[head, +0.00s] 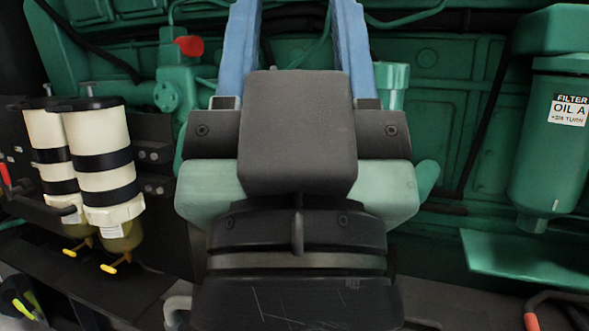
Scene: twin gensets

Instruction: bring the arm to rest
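My gripper (297,10) fills the middle of the head view, seen from behind. Its dark body sits low in the centre, and its two blue fingers reach up and away toward the green engine. The fingers stand well apart, and their far ends run out of the picture at the top. Nothing shows held in the visible gap, only green engine block and a dark hose behind. The gripper body hides the engine's lower middle part.
Two cream fuel filters (105,165) with black bands and yellow drain taps hang at left. A red knob (189,45) is upper left of centre. A green oil filter (547,150) hangs at right above a green ledge (520,254). An orange-ended item (532,321) lies bottom right.

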